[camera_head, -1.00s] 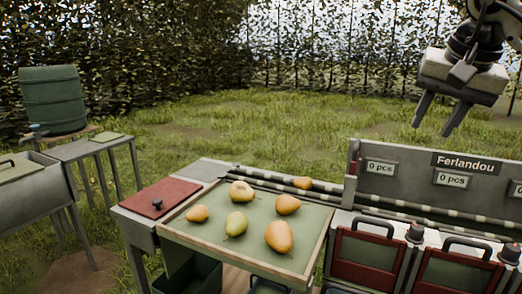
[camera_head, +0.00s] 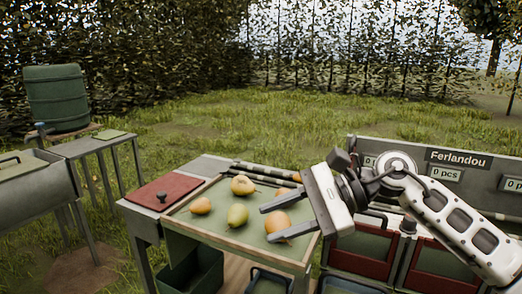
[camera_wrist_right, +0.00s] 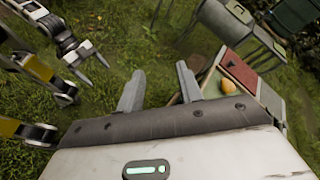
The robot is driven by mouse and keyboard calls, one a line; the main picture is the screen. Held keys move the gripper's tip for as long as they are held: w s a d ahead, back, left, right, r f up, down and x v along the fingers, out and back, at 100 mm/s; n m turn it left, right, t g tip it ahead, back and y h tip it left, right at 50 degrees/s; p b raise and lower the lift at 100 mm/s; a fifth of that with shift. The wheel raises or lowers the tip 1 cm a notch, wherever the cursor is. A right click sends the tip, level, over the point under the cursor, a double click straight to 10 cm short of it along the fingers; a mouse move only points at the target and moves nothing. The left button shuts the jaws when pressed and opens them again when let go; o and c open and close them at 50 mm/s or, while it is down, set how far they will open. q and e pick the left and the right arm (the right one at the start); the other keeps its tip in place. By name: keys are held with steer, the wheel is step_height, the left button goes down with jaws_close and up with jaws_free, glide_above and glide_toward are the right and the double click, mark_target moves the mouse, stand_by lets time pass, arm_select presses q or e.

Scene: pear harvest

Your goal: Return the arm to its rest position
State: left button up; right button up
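My right arm reaches in from the right in the head view. Its gripper (camera_head: 266,223) is open and empty, with its fingers pointing left over the right part of the green pear tray (camera_head: 210,232). An orange pear (camera_head: 278,222) shows between or behind the fingers; the frames do not show the gap in height. In the right wrist view the fingers of this gripper (camera_wrist_right: 160,85) stand apart with nothing between them. My left gripper (camera_wrist_right: 92,66) shows at the left of that view, fingers apart and empty over grass. It is not in the head view.
Several pears, such as a green one (camera_head: 237,214), lie on the tray. A red lid (camera_head: 163,190) is left of it. The sorter panel (camera_head: 480,160) and red-framed boxes (camera_head: 436,274) stand right, partly behind my arm. A green barrel (camera_head: 56,98) stands far left.

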steer(key=s+a+f+m+t+y, duration=0.1)
steer(key=s+a+m+y, duration=0.25)
steer(key=m+y, duration=0.35)
steer(key=d+f+n+t+h, duration=0.4)
steer(key=f+n+t+h, duration=0.3)
steer(key=n, duration=1)
steer(key=d+f+n+t+h, duration=0.45)
steer(key=f+n+t, duration=0.4)
steer(key=n, duration=0.95)
steer(key=s+d+f+m+g+h, duration=0.2)
steer(key=s+d+f+m+g, duration=0.1)
steer(key=s+f+m, duration=0.4)
steer(key=s+d+f+m+g+h, duration=0.3)
steer(key=s+f+m, duration=0.4)
steer(key=f, duration=0.3)
steer(key=shift+s+d+f+m+h, duration=0.2)
steer(key=shift+s+f+m+h, duration=0.05)
steer(key=shift+s+m+h, duration=0.1)
